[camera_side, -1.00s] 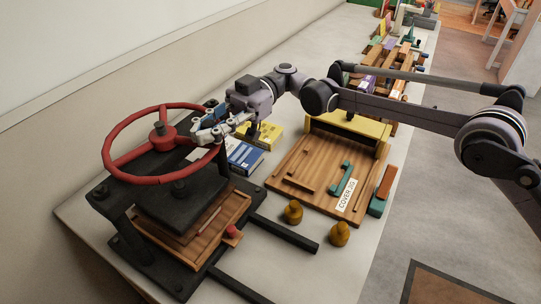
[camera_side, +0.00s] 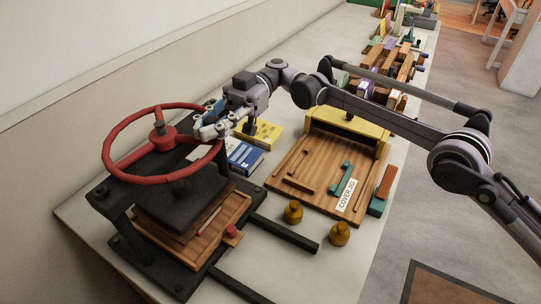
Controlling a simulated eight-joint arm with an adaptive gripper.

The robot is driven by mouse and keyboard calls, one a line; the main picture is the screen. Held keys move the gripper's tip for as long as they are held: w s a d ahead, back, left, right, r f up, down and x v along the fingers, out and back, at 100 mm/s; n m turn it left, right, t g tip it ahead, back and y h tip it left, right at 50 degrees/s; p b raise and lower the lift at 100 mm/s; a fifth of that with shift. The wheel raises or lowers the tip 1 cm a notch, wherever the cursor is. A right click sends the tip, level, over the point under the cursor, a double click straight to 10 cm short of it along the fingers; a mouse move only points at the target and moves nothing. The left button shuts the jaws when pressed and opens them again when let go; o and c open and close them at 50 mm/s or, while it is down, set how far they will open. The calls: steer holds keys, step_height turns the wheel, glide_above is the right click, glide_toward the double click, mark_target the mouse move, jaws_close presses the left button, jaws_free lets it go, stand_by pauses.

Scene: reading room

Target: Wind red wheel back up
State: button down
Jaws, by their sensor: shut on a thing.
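The red wheel (camera_side: 115,172) sits on top of a black press (camera_side: 180,200) at the left of the table. The fingers hide part of the rim there. A wooden board (camera_side: 215,238) lies in the press under the black plate.
A wooden cover jig board (camera_side: 290,205) with a yellow bar (camera_side: 345,135) stands to the right. Two brass knobs (camera_side: 293,212) stand before it. Blue (camera_side: 243,158) and yellow books lie behind the press. Black rails (camera_side: 285,233) stick out from the press.

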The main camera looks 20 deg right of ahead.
steer(key=c, duration=1.2)
jaws_free()
steer(key=shift+d, duration=0.25)
steer(key=shift+s+a, duration=0.15)
